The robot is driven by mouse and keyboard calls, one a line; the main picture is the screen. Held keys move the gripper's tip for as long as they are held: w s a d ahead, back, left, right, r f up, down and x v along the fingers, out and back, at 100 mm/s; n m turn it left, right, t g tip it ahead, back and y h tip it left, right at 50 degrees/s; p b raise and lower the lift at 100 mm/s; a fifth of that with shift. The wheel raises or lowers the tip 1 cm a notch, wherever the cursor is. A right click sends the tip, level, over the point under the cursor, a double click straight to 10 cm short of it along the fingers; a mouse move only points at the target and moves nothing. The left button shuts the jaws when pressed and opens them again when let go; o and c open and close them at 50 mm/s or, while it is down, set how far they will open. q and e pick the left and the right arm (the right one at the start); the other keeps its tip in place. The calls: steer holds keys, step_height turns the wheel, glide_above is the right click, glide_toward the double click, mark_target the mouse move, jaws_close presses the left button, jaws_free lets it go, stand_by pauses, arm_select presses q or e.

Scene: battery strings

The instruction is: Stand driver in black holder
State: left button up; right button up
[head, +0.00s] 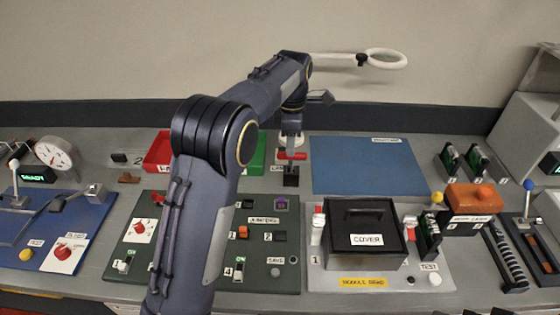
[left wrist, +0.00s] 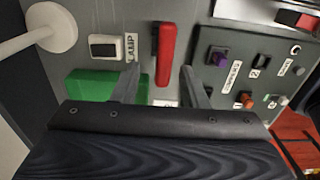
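The driver's red handle (left wrist: 165,55) lies between and beyond my left gripper's fingers in the left wrist view. In the head view the red handle (head: 299,156) lies crosswise on the bench, partly hidden by the gripper. My left gripper (head: 291,178) points down, seen edge-on. In the left wrist view its fingers (left wrist: 161,84) are apart, one on each side of the handle; I see no contact. A small black block (head: 119,158) stands at the back left; I cannot tell whether it is the black holder. My right gripper is not in view.
A green tray (head: 258,153) and red tray (head: 156,150) stand at the back. A dark green switch panel (head: 180,260) lies in front, and a blue mat (head: 368,165) to the right. A black cover box (head: 362,232) sits front right. A ring lamp (head: 385,58) overhangs.

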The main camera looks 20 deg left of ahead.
arm_select(q)
steer(key=shift+s+a+r, duration=0.1)
steer(key=shift+r, duration=0.15)
steer(key=s+a+r+m+t+h, duration=0.1)
steer(key=s+a+r+m, duration=0.15)
steer(key=s, duration=0.35)
steer(key=s+a+r+m+t+h, duration=0.1)
steer(key=s+a+m+h, duration=0.15)
steer(key=s, duration=0.25)
steer(key=s+a+r+m+h, duration=0.1)
steer(key=s+a+r+m, duration=0.1)
steer(key=s+m, duration=0.3)
steer(key=s+d+f+m+t, duration=0.2)
steer(key=s+m, duration=0.2)
steer(key=s, duration=0.6)
steer(key=s+d+f+m+t, duration=0.1)
steer(key=s+m, duration=0.4)
steer(key=s, duration=0.5)
step_height(320, 180, down, 2)
steer(key=shift+d+f+m+t+y, duration=0.3)
steer(key=shift+d+t+y, duration=0.1)
steer(key=shift+d, duration=0.1)
steer(key=shift+s, duration=0.15)
